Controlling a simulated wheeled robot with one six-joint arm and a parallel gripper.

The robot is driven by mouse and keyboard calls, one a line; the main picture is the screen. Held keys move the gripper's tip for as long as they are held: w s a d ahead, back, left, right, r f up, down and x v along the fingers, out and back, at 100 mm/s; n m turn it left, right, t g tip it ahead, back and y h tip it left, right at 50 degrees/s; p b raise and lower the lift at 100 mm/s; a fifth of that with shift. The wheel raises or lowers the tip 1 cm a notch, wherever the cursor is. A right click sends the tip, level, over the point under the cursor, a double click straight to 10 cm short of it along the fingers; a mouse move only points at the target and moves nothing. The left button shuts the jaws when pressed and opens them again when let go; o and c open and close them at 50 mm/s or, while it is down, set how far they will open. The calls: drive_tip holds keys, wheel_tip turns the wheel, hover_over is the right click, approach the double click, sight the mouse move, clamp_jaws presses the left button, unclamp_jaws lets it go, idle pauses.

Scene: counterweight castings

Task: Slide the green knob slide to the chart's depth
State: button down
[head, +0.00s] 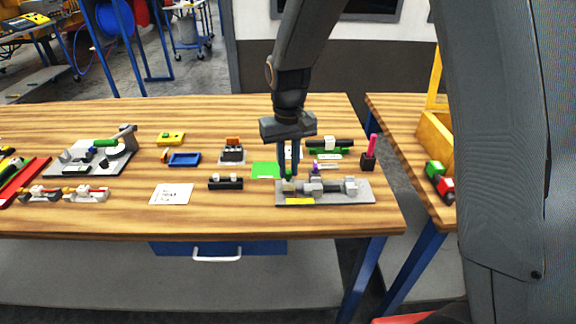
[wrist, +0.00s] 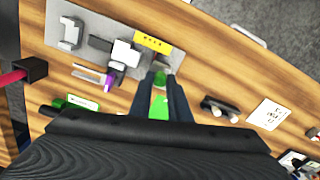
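The grey fixture plate (head: 350,197) lies near the table's right end, with grey metal blocks on it. It also shows in the wrist view (wrist: 90,22). The green knob (wrist: 160,80) is at the plate's edge, directly between the fingertips of my gripper (wrist: 160,84). In the head view my gripper (head: 290,174) points down at the plate's left end. The fingers stand apart with the knob between them; I cannot tell whether they touch it. A white card with print (head: 171,194), perhaps the chart, lies left of the plate; its print is too small to read.
A yellow scale label (wrist: 152,43) is on the plate's front. A purple knob (wrist: 114,76) stands beside the blocks. A green mat (head: 264,170), a black block with pegs (head: 226,184) and a pink-handled tool in a holder (head: 369,158) lie around. The front table strip is clear.

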drive_tip(key=shift+d, duration=1.05)
drive_tip(key=c, duration=1.7)
unclamp_jaws()
drive_tip(key=shift+o, duration=0.2)
wheel_tip(320, 180, up, 8)
drive_tip(key=b, duration=0.2)
